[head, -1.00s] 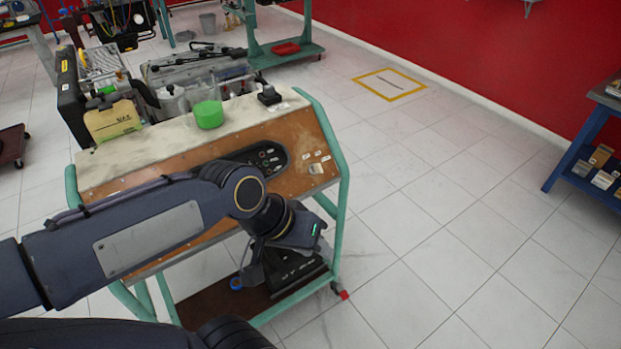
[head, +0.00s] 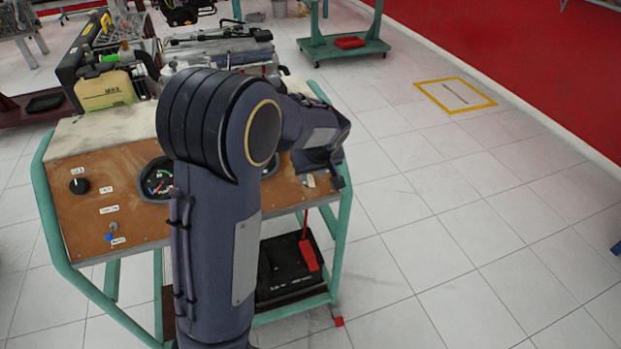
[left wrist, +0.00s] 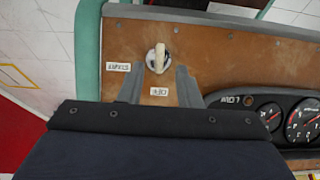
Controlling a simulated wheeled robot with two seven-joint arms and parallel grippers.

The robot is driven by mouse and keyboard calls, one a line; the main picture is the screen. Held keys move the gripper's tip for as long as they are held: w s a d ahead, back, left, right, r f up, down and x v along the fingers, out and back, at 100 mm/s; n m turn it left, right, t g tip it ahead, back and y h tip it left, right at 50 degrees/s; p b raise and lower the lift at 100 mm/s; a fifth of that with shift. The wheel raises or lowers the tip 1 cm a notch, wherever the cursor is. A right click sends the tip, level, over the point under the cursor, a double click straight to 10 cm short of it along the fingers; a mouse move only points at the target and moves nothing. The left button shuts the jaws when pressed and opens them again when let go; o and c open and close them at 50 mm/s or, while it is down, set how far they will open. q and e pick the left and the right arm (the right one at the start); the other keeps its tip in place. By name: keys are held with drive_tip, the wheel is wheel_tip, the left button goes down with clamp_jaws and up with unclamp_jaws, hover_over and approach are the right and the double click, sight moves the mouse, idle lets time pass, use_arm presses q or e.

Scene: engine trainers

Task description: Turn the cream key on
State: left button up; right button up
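The cream key (left wrist: 157,57) sits in a round metal switch on the brown panel in the left wrist view. Its handle lies nearly along the picture's vertical. One label lies to its left and an OFF label (left wrist: 159,91) below it. My left gripper (left wrist: 160,72) is open, its two grey fingers spread on either side of the key's near end; I cannot tell whether they touch it. In the head view my left gripper (head: 335,180) is over the right end of the panel (head: 95,215), and I cannot make out the key there. My right gripper is not in view.
Gauges (left wrist: 300,120) sit right of the key in the left wrist view. The green-framed trainer (head: 45,200) also carries a black knob (head: 79,186), a blue-tipped switch (head: 109,237) and a cream tank (head: 105,90). A black battery (head: 285,270) sits below.

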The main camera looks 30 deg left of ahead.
sight(312, 177)
use_arm(q)
drive_tip(key=shift+x, duration=1.75)
drive_tip(key=shift+d, duration=0.1)
clamp_jaws()
